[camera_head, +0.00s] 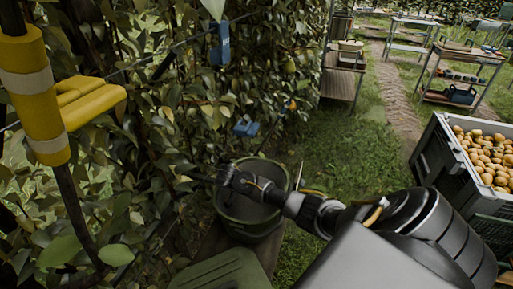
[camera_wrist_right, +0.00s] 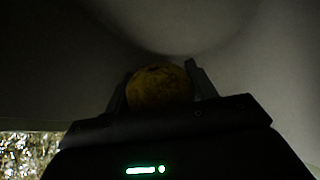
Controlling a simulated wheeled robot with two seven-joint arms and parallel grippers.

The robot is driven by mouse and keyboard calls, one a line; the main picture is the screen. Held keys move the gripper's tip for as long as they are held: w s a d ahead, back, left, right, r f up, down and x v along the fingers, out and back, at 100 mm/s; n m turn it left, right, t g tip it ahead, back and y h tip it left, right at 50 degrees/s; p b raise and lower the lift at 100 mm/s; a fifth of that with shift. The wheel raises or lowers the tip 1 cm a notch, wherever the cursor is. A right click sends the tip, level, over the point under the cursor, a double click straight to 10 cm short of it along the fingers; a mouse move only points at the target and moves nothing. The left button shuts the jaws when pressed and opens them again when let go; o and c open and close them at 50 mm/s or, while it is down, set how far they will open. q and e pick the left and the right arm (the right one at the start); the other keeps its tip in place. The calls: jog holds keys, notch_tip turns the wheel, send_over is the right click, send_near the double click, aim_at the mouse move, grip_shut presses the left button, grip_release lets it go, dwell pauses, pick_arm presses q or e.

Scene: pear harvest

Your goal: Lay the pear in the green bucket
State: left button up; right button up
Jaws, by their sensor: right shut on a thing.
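The green bucket (camera_head: 257,222) stands on a surface at the centre of the head view, beside the leafy hedge. My right arm comes in from the right, and my right gripper (camera_head: 232,181) is at the bucket's mouth. In the right wrist view the gripper (camera_wrist_right: 160,88) is shut on a yellow-brown pear (camera_wrist_right: 159,86), with a finger on each side. A pale curved wall, apparently the bucket's inside, surrounds the pear in that view. The pear cannot be made out in the head view. My left gripper is not in view.
A dark crate full of yellow-brown fruit (camera_head: 486,158) stands at the right. Metal shelves (camera_head: 463,72) stand further back. The leafy hedge (camera_head: 150,130) fills the left, with a yellow-banded post (camera_head: 35,95) in front. Grass (camera_head: 345,150) lies open behind my arm.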

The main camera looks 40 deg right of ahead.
notch_tip(320, 180, down, 4)
jog(key=shift+r, duration=0.2)
jog(key=shift+f, duration=0.15)
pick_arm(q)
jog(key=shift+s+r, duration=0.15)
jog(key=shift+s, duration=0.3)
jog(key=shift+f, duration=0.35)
pick_arm(e)
jog(key=shift+f, duration=0.65)
jog(key=o, duration=1.1)
jog(key=shift+s+r, duration=0.1)
